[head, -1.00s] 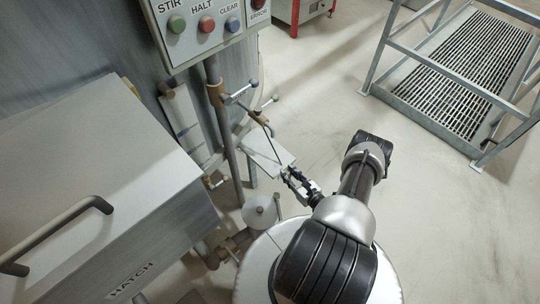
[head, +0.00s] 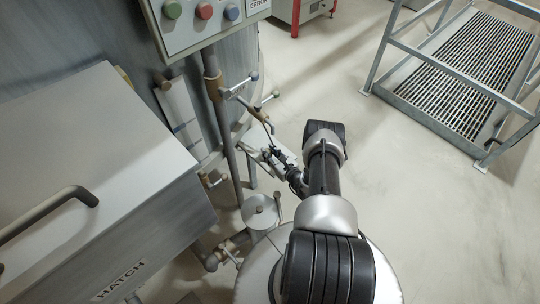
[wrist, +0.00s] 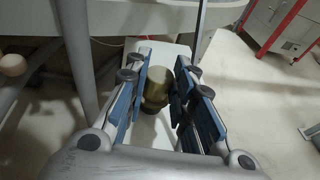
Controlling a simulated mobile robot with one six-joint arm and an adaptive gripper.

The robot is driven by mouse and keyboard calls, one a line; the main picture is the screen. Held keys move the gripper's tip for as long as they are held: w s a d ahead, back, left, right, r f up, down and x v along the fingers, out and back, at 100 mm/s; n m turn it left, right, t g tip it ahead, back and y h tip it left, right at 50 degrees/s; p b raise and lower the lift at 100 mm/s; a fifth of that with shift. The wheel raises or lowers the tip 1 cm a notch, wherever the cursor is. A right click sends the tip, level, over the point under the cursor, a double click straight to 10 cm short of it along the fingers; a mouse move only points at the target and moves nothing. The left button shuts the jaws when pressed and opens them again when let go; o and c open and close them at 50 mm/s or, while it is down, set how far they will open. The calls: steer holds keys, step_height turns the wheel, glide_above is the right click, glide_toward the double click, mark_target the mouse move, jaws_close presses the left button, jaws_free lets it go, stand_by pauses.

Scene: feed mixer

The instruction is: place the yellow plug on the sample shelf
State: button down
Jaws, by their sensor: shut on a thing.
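The yellow plug (wrist: 157,84), dull olive-yellow with a narrower lower end, is between the finger pads in the wrist view. My gripper (wrist: 160,78) is shut on it. In the head view my gripper (head: 272,158) is over the pale sample shelf (head: 285,154), beside the upright pipe, and hides part of it. The plug cannot be made out there. The light shelf plate (wrist: 181,50) shows behind and below the plug in the wrist view. I cannot tell whether the plug touches it.
A vertical pipe (head: 226,135) with small valve handles (head: 253,76) stands close to the left of my gripper. The hatch box (head: 95,170) and button panel (head: 205,20) are further left. Open floor (head: 420,200) lies right, up to a railed grating (head: 460,85).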

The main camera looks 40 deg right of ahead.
steer(key=c, duration=1.4)
jaws_free()
steer(key=shift+o, duration=0.2)
steer(key=p+v, duration=0.3)
steer(key=v, duration=0.9)
